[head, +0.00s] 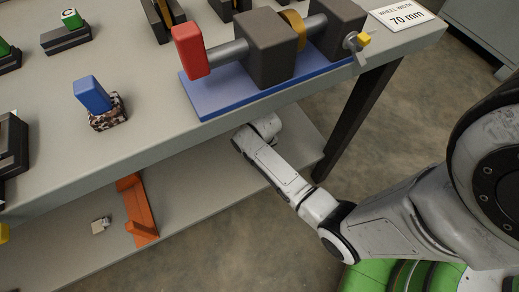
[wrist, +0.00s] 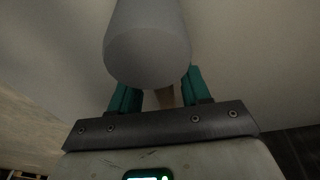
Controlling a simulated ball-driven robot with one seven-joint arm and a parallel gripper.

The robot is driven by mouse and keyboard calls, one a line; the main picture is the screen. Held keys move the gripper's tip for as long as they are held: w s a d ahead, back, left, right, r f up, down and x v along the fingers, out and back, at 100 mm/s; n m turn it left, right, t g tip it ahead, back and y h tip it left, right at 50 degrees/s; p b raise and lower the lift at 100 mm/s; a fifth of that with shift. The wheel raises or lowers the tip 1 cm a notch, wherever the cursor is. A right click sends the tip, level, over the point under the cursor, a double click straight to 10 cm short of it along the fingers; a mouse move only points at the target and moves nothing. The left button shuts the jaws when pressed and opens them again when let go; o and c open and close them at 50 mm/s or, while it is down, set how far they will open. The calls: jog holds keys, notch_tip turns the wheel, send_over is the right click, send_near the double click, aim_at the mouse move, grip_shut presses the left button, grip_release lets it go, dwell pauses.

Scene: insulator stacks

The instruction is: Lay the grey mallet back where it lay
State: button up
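In the wrist view the grey mallet's cylindrical head (wrist: 148,60) fills the upper middle, its round end facing the camera. Below it a narrow brown strip, likely the handle (wrist: 166,97), shows between the teal fingers of my gripper (wrist: 160,88). The finger bases stand apart, one on each side of the strip. The head covers the fingertips, so I cannot tell whether they press on the handle. In the head view my arm reaches under the front edge of the tabletop; the gripper and mallet are hidden there.
The tabletop (head: 150,150) overhangs a lower shelf (head: 190,190) with an orange bracket (head: 140,210) and a small pale block (head: 101,225). Above stand a blue base plate (head: 230,100) with a red-ended shaft assembly and a blue-topped block (head: 92,95). A dark table leg (head: 355,115) is to the right.

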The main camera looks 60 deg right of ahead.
jog(key=shift+o, duration=0.7)
jog(key=shift+r, duration=0.1)
notch_tip(320, 180, up, 11)
jog(key=s+a+p, duration=0.1)
jog(key=p, duration=0.4)
jog(key=s+a+r+n, duration=0.6)
jog(key=s+a+r, duration=0.3)
jog(key=s+a, duration=0.2)
jog(key=shift+s+a+r+y+p, duration=0.15)
jog(key=shift+s+a+y+p, duration=0.15)
jog(key=shift+a+y+p, duration=0.15)
